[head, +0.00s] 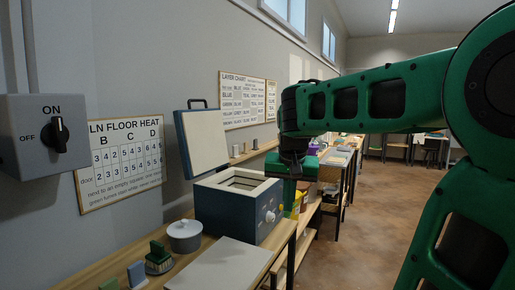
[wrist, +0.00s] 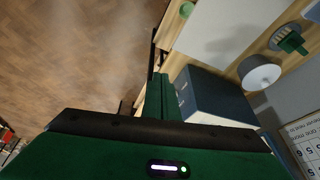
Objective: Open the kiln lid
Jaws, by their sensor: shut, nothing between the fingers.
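The kiln (head: 228,208) is a blue box with a pale rim on the wooden bench; its top is open and its pale interior shows. Its lid (head: 203,143), blue-edged with a pale inner face and a dark handle on top, stands raised and tilted back at the kiln's far left side. My green gripper (head: 291,182) is beside the kiln's right side in the head view, apart from the lid. In the wrist view my gripper's fingers (wrist: 160,96) are together and empty, with the kiln (wrist: 213,98) to their right.
A lidded grey pot (head: 184,236), a green-handled brush (head: 159,258) and a pale board (head: 222,268) are on the bench near the kiln. A switch box (head: 42,135) and a chart (head: 122,163) are on the left wall. Open floor (head: 385,200) lies right.

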